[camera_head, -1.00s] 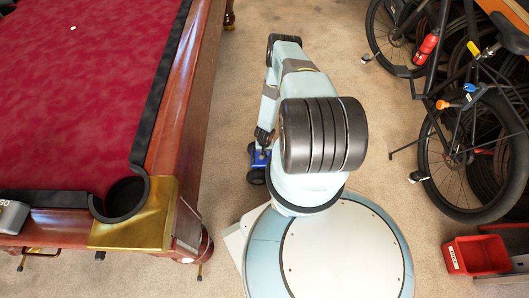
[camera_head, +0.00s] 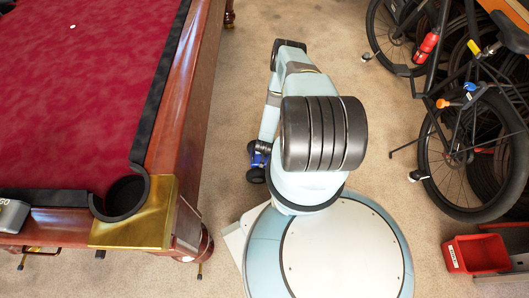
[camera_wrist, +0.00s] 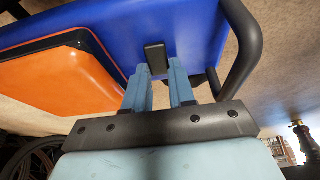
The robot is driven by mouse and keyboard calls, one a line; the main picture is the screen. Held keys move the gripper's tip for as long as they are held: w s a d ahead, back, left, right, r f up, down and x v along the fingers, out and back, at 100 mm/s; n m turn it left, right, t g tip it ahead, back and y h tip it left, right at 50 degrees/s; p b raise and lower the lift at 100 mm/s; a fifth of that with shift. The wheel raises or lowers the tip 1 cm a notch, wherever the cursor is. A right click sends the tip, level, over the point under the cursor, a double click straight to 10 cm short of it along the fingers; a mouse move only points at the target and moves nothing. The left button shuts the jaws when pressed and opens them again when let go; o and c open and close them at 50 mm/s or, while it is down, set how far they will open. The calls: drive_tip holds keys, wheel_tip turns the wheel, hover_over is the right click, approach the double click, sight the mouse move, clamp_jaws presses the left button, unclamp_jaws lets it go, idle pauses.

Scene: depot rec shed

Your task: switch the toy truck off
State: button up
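The toy truck (camera_head: 255,175) stands on the floor beside the pool table, with only part of its blue body and dark wheels showing past my arm. In the wrist view, the truck's blue body (camera_wrist: 193,30) and orange part (camera_wrist: 60,78) fill the upper left. A small black switch-like block (camera_wrist: 155,57) sits on the blue face. My gripper (camera_wrist: 160,70) points at this block with its two blue-grey fingers apart, one to each side below it. I cannot tell whether the tips touch the truck.
A curved black bar (camera_wrist: 243,50) on the truck runs close to the right of my gripper. The pool table (camera_head: 185,110) stands to the left. A bicycle (camera_head: 465,150) and a red bin (camera_head: 478,254) are at the right.

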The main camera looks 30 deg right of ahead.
drive_tip(key=o, duration=0.4)
drive_tip(key=shift+o, duration=0.2)
drive_tip(key=v, duration=1.3)
drive_tip(key=shift+s+r, duration=0.15)
drive_tip(key=shift+r, duration=0.2)
drive_tip(key=shift+a, duration=0.1)
